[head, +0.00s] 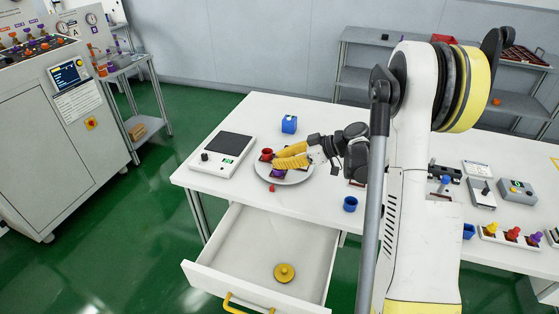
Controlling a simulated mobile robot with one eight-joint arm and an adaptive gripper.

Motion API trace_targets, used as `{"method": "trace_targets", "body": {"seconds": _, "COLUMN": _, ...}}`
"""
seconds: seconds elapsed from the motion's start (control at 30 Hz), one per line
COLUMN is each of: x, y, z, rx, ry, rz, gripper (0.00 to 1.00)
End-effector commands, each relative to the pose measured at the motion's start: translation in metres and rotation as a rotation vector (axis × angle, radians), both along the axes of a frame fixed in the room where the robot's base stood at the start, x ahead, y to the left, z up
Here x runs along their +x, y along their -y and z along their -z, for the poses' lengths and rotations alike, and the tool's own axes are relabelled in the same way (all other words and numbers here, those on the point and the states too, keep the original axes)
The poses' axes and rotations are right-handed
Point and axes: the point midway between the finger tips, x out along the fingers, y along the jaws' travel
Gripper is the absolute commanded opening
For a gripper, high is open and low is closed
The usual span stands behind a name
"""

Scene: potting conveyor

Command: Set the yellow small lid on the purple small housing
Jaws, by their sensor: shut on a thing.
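My gripper (280,158), with ribbed yellow fingers, is over the grey plate (299,180) near the table's left front. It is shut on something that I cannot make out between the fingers. A small purple part (278,173), which looks like the purple housing, sits on the plate just below the fingers. A yellow round lid with a knob (284,272) lies in the open drawer, well away from my gripper. I cannot tell its size class. No other yellow lid stands out against the yellow fingers.
A red part (267,154) is on the plate. A blue block (289,124) stands behind, a blue cup (350,204) to the right, and a scale (222,155) to the left. The drawer (240,258) juts out in front. Coloured parts (513,234) stand in a rack at right.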

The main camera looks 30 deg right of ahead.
Motion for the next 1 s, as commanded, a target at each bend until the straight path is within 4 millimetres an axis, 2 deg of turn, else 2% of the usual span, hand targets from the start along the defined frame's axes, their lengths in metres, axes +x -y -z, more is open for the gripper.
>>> {"method": "trace_targets", "body": {"seconds": 1.0, "x": 0.0000, "y": 0.0000, "z": 0.0058, "rx": 0.000, "ry": 0.000, "rz": 0.000, "gripper": 0.01}}
